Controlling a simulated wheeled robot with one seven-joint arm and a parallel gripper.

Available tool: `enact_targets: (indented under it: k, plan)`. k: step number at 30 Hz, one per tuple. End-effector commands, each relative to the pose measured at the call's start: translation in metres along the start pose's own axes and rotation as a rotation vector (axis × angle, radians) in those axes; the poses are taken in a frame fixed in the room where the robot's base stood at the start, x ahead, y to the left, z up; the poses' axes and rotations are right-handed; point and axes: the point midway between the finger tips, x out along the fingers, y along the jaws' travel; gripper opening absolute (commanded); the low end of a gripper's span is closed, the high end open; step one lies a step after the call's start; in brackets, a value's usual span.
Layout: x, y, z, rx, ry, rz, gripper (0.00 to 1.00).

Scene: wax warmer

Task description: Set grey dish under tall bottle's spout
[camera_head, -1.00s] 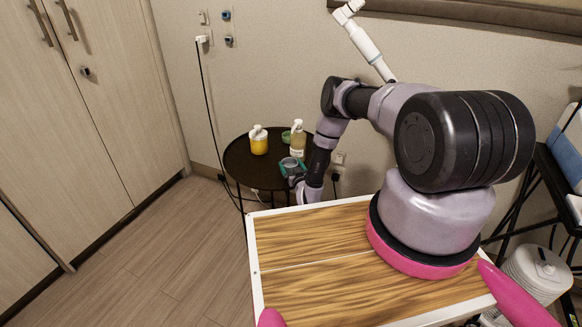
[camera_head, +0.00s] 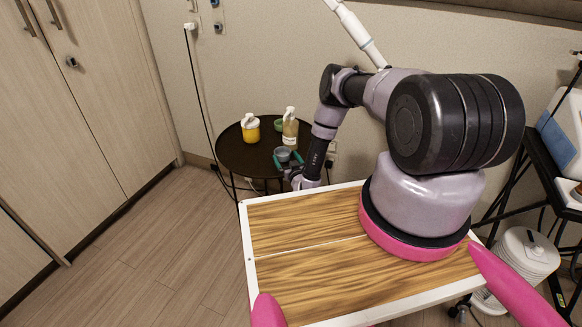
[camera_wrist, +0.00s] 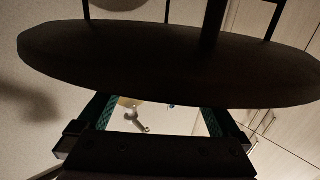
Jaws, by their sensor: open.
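A grey dish (camera_head: 283,153) sits near the front edge of a round dark table (camera_head: 235,158) in the head view. The tall bottle (camera_head: 290,132), clear with a white pump top, stands just behind it. The dish appears in front of the bottle, apart from it in the picture. My gripper (camera_head: 287,160) is open, its teal fingertips at either side of the dish; contact cannot be told. I cannot make out the dish there.
A yellow bottle with a white pump (camera_head: 250,128) stands left on the table. A green dish (camera_head: 279,125) is beside the tall bottle. A wood-topped surface with a white rim (camera_head: 300,222) is in front. A black cable (camera_head: 200,100) hangs down the wall at left.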

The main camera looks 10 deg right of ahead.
Motion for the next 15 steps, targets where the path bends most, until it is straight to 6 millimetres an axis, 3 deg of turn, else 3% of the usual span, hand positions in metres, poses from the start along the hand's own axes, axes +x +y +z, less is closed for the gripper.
enact_targets:
  k: [3,9,15]
  plan:
    - [-0.029,0.001,0.002,0.002,-0.005,0.003,1.00]
    - [-0.066,0.001,0.002,0.003,-0.004,0.003,1.00]
    - [-0.084,0.000,0.000,0.001,-0.001,0.001,1.00]
